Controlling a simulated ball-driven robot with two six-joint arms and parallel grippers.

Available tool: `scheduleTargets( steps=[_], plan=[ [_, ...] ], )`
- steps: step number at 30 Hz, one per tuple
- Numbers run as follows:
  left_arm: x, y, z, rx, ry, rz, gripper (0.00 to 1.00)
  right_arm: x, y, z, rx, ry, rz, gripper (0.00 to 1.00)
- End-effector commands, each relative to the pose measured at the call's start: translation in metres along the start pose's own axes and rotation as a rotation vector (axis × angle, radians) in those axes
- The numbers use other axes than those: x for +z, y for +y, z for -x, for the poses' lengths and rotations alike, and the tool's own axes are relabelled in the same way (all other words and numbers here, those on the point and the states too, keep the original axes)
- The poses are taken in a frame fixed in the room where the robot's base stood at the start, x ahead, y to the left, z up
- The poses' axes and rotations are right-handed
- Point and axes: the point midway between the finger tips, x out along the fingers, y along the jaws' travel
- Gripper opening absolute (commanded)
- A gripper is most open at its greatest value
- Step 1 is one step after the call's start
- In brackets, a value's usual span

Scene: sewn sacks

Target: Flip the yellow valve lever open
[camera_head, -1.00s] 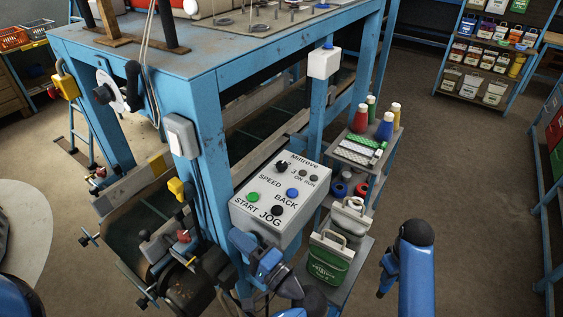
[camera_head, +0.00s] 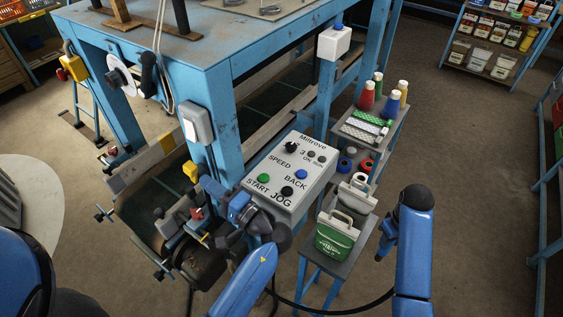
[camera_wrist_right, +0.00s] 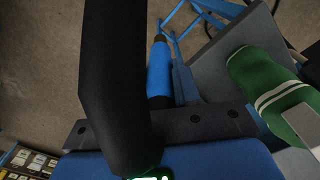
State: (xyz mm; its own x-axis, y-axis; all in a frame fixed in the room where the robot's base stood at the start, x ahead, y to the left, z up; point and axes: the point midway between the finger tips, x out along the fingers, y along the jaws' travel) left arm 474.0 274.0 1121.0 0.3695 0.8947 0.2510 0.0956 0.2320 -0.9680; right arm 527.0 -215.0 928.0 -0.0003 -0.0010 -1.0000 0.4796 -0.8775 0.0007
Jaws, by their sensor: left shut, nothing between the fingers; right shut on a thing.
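A yellow fitting (camera_head: 190,171), which looks like the valve lever, is on the blue leg of the machine in the head view, left of the control box. Its handle position is too small to tell. My left gripper (camera_head: 206,184) is shut and empty, just right of and below the yellow fitting. I cannot tell whether they touch. My right arm (camera_head: 412,240) is bent beside the small shelf. In the right wrist view, a long black shape (camera_wrist_right: 115,85), seemingly my right gripper, stretches up from the blue wrist. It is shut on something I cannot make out.
The grey control box (camera_head: 290,178) stands right of my left gripper. Green and white sacks (camera_head: 335,240) stand on a low shelf, with thread cones (camera_head: 367,97) above. Floor at right is free.

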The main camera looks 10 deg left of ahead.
Motion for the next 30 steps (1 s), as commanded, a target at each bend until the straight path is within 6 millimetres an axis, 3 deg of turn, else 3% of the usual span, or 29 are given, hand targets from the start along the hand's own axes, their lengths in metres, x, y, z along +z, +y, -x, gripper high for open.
scheduleTargets(
  steps=[6, 21, 23, 27, 30],
  plan=[
    [0.0, -0.001, -0.021, 0.001, -0.001, -0.001, 0.0, 0.0, 0.0, 0.013, 0.0, 0.0, 0.0, 0.0],
    [0.0, 0.0, -0.026, 0.001, 0.0, 0.001, 0.0, 0.0, 0.0, 0.013, 0.0, 0.0, 0.0, 0.0],
    [0.0, -0.003, -0.031, 0.004, -0.002, 0.002, 0.0, 0.0, 0.0, 0.011, 0.0, 0.001, 0.0, 0.0],
    [0.0, -0.012, -0.039, 0.075, -0.001, 0.002, 0.0, 0.0, 0.0, 0.027, 0.0, 0.001, 0.0, 0.0],
    [0.0, -0.01, -0.045, 0.097, -0.002, 0.002, 0.0, 0.0, 0.0, 0.024, 0.0, 0.0, 0.0, 0.0]
  ],
)
